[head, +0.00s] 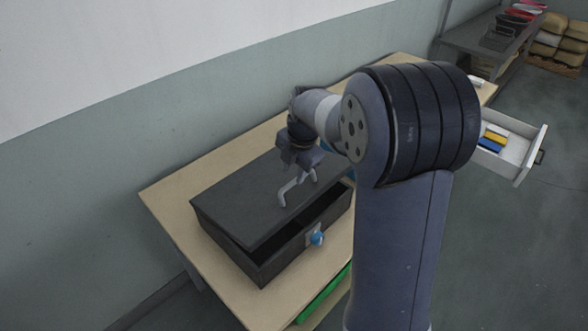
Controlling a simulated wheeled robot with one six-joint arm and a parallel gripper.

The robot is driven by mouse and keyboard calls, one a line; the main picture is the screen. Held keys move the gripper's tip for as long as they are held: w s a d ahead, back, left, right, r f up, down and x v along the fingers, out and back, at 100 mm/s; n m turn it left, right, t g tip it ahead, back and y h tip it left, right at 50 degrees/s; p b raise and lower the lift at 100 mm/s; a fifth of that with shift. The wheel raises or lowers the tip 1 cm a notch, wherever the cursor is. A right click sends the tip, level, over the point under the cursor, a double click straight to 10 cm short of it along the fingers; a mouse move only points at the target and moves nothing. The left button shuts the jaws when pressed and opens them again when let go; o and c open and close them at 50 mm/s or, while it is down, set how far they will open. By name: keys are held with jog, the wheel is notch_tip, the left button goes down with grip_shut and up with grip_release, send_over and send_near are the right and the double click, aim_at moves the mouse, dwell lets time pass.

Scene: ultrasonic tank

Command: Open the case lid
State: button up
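A dark grey case (262,268) stands on the wooden table. Its lid (240,205) is slightly raised at the front, and a dark gap shows between lid and body along the front and right. A blue knob-like latch (317,237) on a pale plate sits on the front wall. My gripper (298,190) is over the right half of the lid, its two light grey fingers apart and nothing seen between them. Whether the fingertips touch the lid I cannot tell. My arm hides part of the table's right side.
Bare wooden table (165,195) surrounds the case, with a wall behind. A green object (323,297) shows below the table's front edge. At right, an open white drawer (518,165) holds yellow and blue items. A grey shelf (470,38) and baskets stand farther back.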

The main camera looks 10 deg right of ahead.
notch_tip(320, 180, up, 12)
jog(key=w+p, duration=0.1)
jog(key=p, duration=0.4)
jog(key=shift+a, duration=0.3)
dwell(0.6)
jog(key=shift+r, duration=0.1)
dwell(0.4)
